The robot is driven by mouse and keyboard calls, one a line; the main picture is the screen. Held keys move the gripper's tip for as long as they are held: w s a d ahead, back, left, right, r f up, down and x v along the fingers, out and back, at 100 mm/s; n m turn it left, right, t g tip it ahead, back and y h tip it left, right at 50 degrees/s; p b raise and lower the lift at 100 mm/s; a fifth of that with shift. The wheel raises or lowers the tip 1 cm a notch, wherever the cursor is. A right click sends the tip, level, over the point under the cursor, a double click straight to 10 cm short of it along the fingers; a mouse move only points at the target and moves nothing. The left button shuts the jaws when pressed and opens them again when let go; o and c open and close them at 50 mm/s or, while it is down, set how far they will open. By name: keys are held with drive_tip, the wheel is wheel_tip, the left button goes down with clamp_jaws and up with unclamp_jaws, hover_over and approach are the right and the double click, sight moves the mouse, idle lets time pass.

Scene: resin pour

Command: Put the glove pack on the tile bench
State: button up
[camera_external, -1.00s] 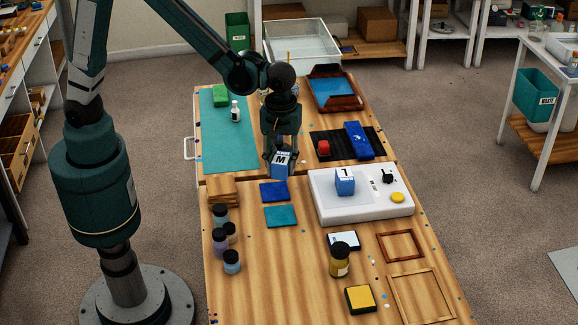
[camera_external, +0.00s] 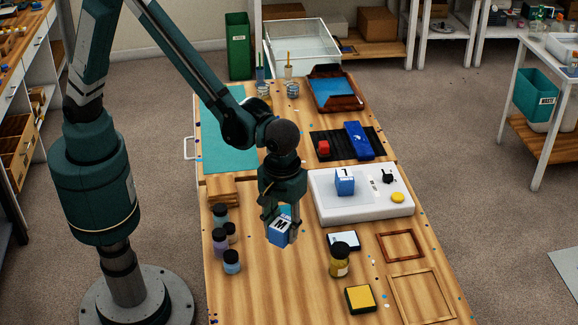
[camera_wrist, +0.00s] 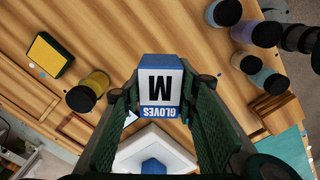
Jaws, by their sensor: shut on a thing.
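The glove pack is a blue and white box marked M (camera_external: 279,232); in the wrist view its label reads GLOVES (camera_wrist: 160,90). My gripper (camera_external: 282,216) is shut on it, with one finger on each side. The pack hangs tilted above the wooden bench (camera_external: 285,285), left of the white scale; its height over the top is hard to judge. In the wrist view the pack sits between the fingertips of my gripper (camera_wrist: 161,86). I cannot tell which surface is the tile bench.
An amber jar (camera_external: 340,262), a yellow-topped block (camera_external: 360,299) and wooden frames (camera_external: 403,247) stand to the right. Several dark-lidded bottles (camera_external: 231,262) stand to the left. The front middle of the bench is clear.

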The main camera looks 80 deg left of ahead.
drive_tip(key=shift+m, duration=0.3)
drive_tip(key=shift+s+d+f, duration=0.1)
drive_tip(key=shift+s+d, duration=0.15)
drive_tip(key=shift+d, duration=0.4)
drive_tip(key=shift+s+d, duration=0.2)
drive_tip(key=shift+d, duration=0.4)
drive_tip(key=shift+s+d+f, duration=0.1)
drive_tip(key=shift+s+d, duration=0.15)
drive_tip(key=shift+d, duration=0.4)
hover_over(280, 274)
drive_tip(key=shift+d+f, duration=0.1)
drive_tip(key=shift+f, duration=3)
drive_tip(key=shift+f, duration=1.85)
drive_tip(key=shift+f+b, duration=0.15)
drive_tip(key=shift+b, duration=0.2)
drive_tip(key=o, duration=0.4)
drive_tip(key=shift+c, duration=0.2)
drive_tip(key=o, duration=0.5)
drive_tip(key=shift+c, duration=0.2)
